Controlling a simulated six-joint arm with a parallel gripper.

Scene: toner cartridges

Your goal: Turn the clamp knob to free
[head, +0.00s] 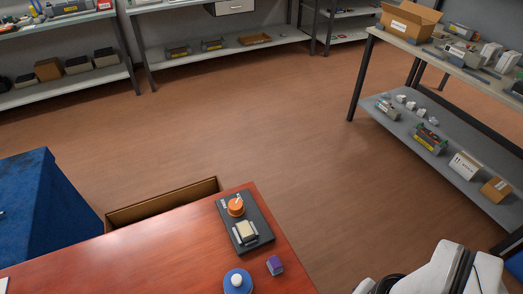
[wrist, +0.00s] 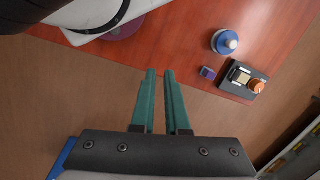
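The orange clamp knob (head: 236,208) with a pale pointer sits at the far end of a dark base plate (head: 264,238) on the red-brown table. A block with a cream top (head: 244,231) sits on the same plate. In the wrist view the knob (wrist: 257,86) is at the right, on the plate's right end. My gripper (wrist: 159,72) has two teal fingers with a narrow empty gap between them. It is clear of the knob, which lies to the right of the fingertips in that view. My gripper does not show in the head view.
A blue round thing with a white top (head: 237,281) and a small purple block (head: 274,265) stand near the plate on the table (head: 150,262). An open brown box (head: 160,203) is behind the table edge. Shelves (head: 440,148) stand farther off, across open floor.

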